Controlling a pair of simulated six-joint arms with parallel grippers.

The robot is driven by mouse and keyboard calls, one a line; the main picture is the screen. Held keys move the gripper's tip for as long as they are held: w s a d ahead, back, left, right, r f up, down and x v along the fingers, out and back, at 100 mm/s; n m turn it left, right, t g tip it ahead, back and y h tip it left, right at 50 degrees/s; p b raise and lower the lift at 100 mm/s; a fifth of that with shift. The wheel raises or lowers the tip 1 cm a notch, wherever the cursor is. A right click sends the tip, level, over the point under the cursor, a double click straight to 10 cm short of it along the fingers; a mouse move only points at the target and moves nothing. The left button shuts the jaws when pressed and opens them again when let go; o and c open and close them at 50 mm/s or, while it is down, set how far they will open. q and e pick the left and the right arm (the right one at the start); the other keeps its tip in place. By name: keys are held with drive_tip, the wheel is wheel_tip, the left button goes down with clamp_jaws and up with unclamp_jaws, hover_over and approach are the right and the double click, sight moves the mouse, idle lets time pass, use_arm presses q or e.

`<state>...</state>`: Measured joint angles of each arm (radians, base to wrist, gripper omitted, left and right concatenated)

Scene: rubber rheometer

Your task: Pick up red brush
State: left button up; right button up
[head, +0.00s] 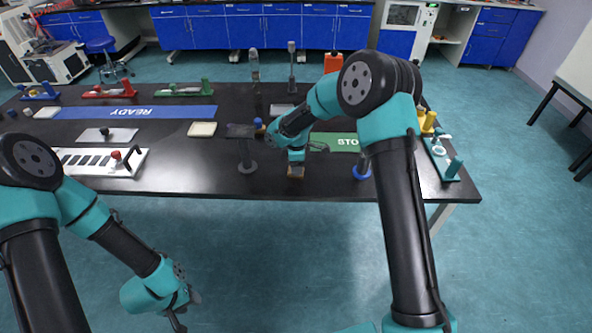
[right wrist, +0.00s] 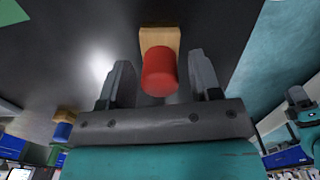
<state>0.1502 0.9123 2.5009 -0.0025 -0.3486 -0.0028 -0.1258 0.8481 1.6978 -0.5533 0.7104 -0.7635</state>
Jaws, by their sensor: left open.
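The red brush (right wrist: 160,70) has a red round handle on a pale wooden block. In the right wrist view its handle is between the two fingers of my right gripper (right wrist: 158,66), with a gap on each side. My right gripper is open. My left gripper (head: 178,312) is open and empty, low in front of the table over the floor.
A blue-handled brush (right wrist: 62,131) lies to the left in the right wrist view. A white slotted tray (head: 85,160) is further left.

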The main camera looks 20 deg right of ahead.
drive_tip(key=c, duration=0.9)
drive_tip(key=shift+o, duration=0.2)
drive_tip(key=shift+r, duration=1.3)
drive_tip(key=s+a, duration=0.1)
drive_tip(key=s, duration=0.4)
drive_tip(key=s+a+r, duration=0.1)
drive_tip(key=s+a, duration=0.1)
drive_tip(key=s, duration=0.3)
drive_tip(key=s+a+r, duration=0.1)
drive_tip(key=s, duration=0.4)
drive_tip(key=shift+s+a+r, duration=0.2)
drive_tip(key=shift+a, duration=0.05)
drive_tip(key=o, duration=0.4)
drive_tip(key=c, duration=0.3)
